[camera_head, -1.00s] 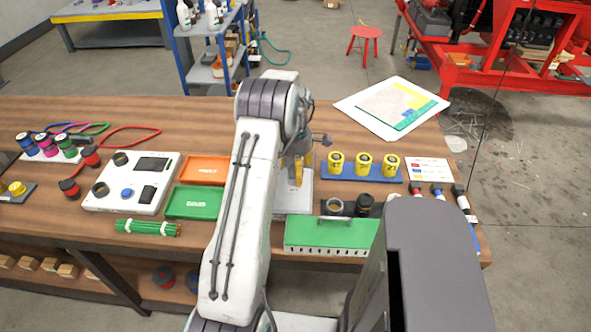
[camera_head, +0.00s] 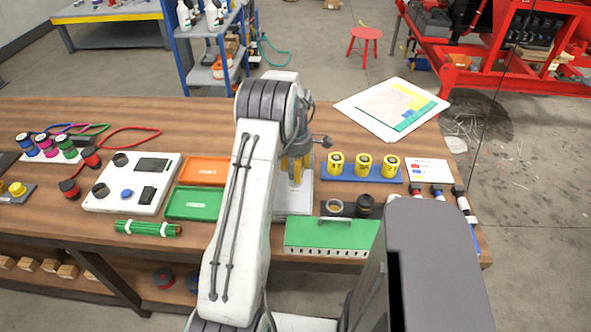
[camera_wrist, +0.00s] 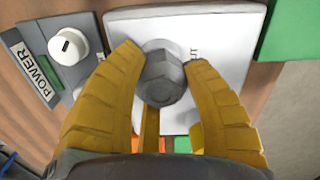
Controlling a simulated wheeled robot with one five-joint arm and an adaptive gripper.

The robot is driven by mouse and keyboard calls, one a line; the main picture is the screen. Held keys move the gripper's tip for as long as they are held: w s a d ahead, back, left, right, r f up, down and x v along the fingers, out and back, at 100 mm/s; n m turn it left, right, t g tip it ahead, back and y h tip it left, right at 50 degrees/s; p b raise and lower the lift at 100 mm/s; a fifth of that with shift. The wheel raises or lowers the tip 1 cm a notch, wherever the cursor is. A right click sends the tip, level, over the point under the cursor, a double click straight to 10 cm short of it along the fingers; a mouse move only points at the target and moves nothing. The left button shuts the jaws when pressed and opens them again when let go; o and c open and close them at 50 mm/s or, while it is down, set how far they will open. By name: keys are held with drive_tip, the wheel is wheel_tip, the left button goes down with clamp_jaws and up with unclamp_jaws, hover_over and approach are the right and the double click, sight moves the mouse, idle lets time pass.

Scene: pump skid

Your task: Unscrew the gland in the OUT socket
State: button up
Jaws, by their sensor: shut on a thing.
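The gland is a grey hex-headed fitting (camera_wrist: 162,80) on a white panel (camera_wrist: 228,30) in the wrist view. Part of the lettering "OUT" shows just right of it. My gripper (camera_wrist: 162,58) has its yellow fingers shut on the gland, one on each side. In the head view my gripper (camera_head: 296,172) points down over the white box (camera_head: 293,205), and the gland is hidden there. The socket's opening is hidden under the gland.
A grey POWER unit with a white knob (camera_wrist: 68,45) stands beside the panel. A green box (camera_head: 330,235) is in front, yellow parts on a blue rack (camera_head: 362,174) to the right, and orange (camera_head: 203,169) and green trays (camera_head: 192,203) to the left.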

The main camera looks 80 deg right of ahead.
drive_tip(key=n, duration=0.4)
drive_tip(key=shift+f+n, duration=0.1)
drive_tip(key=shift+n, duration=0.2)
drive_tip(key=shift+n+b, duration=0.4)
drive_tip(key=shift+n, duration=1.9)
drive_tip(key=o, duration=1.1)
drive_tip(key=shift+o, duration=0.2)
drive_tip(key=m, duration=0.4)
drive_tip(key=shift+m, duration=2.6)
